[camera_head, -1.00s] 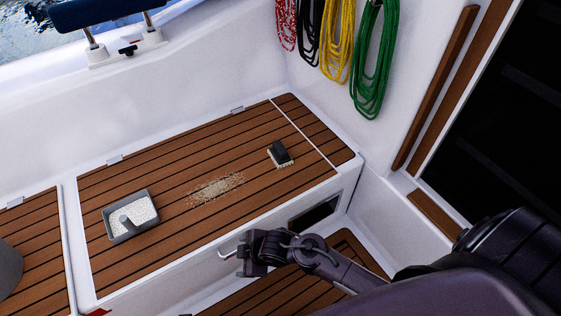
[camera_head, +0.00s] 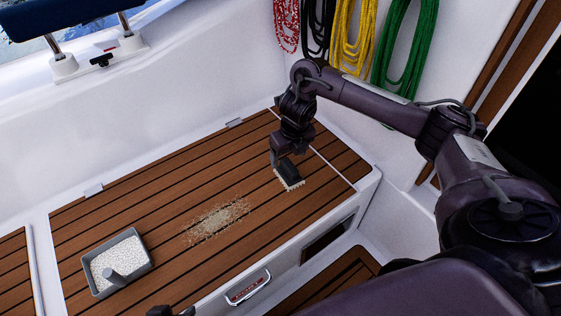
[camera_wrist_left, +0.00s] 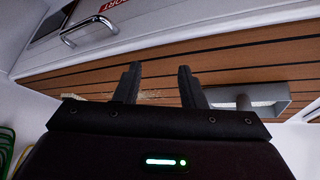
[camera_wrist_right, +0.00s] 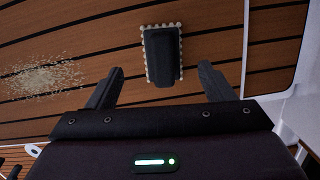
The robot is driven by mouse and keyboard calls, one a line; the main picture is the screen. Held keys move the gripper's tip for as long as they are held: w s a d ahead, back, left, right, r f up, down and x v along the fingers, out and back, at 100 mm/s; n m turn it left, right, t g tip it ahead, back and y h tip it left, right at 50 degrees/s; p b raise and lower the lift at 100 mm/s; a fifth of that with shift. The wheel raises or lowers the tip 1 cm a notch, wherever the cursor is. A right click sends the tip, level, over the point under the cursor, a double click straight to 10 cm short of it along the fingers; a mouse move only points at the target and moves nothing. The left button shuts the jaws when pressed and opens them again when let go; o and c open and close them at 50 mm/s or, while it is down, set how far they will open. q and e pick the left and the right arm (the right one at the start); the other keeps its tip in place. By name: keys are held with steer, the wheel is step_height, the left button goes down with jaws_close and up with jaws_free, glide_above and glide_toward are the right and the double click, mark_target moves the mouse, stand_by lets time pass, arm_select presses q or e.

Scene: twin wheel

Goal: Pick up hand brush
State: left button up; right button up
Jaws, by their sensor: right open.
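The hand brush (camera_head: 290,174) is a dark block with pale bristles around its edge. It lies on the wooden slatted bench top (camera_head: 180,178). My right gripper (camera_head: 275,156) is just above and beside the brush, pointing down. In the right wrist view the brush (camera_wrist_right: 162,54) lies ahead, between the lines of the two spread fingers (camera_wrist_right: 161,72), with gaps on both sides. The right gripper is open and empty. My left gripper (camera_wrist_left: 159,72) shows two spread fingers with nothing between them. Only a sliver of it shows at the bottom of the head view.
A pile of pale crumbs (camera_head: 218,219) lies on the bench, left of the brush. A grey dustpan (camera_head: 147,253) with white granules stands further left. Coiled ropes (camera_head: 354,40) hang on the wall behind my right arm. A metal handle (camera_head: 249,287) sits on the bench front.

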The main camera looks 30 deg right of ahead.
mark_target(290, 165)
steer(key=shift+d+f, duration=0.1)
steer(key=shift+f, duration=0.5)
arm_select(q)
steer(key=shift+w+d+r+t+h+b, duration=0.3)
steer(key=shift+w+d+r+t, duration=0.25)
steer(key=shift+w, duration=0.25)
arm_select(e)
steer(key=shift+f, duration=0.5)
step_height(290, 165, down, 3)
steer(key=shift+r+b, duration=0.1)
steer(key=shift+b, duration=0.4)
steer(key=shift+w+f+b, duration=0.2)
steer(key=shift+f+b, duration=0.15)
steer(key=shift+f, duration=0.8)
steer(key=c, duration=1.1)
arm_select(q)
steer(key=w+d+r+t+h, duration=0.1)
steer(key=w+r+t+h, duration=0.1)
steer(key=w+r+t, duration=0.5)
step_height(290, 165, up, 5)
steer(key=shift+w+d+h, duration=0.3)
steer(key=shift+w+d, duration=0.05)
steer(key=shift+w, duration=0.45)
arm_select(e)
steer(key=shift+o, duration=0.2)
arm_select(q)
steer(key=shift+f, duration=0.1)
